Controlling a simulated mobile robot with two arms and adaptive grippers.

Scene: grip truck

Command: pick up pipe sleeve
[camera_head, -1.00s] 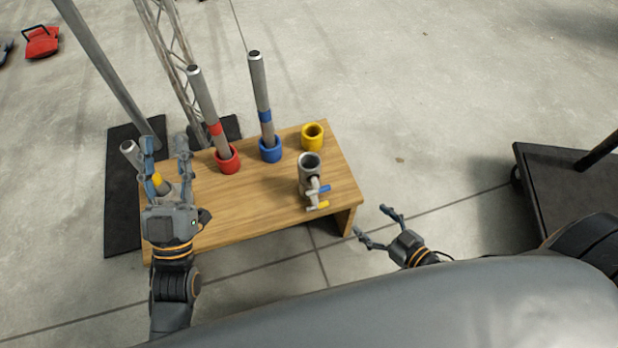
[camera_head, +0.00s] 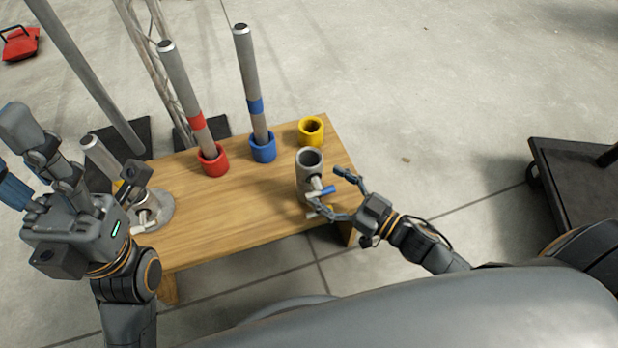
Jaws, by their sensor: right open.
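An upright grey pipe sleeve (camera_head: 305,182) with an open top stands at the right end of the wooden table. Blue- and yellow-ended handles stick out of its near side. My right gripper (camera_head: 331,192) is open at its near right side, with one finger to the right of the handles and the other in front; I cannot tell whether they touch. My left gripper (camera_head: 70,180) is open and empty at the left, raised close to the camera. It partly hides a tilted grey pipe (camera_head: 98,152) with a yellow band, beside a round grey base (camera_head: 158,208).
A red holder (camera_head: 213,162) and a blue holder (camera_head: 263,148) each hold a tall grey pipe. A yellow holder (camera_head: 311,126) is empty behind the sleeve. The middle of the wooden table (camera_head: 235,205) is clear. A dark cart (camera_head: 570,185) stands at the right.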

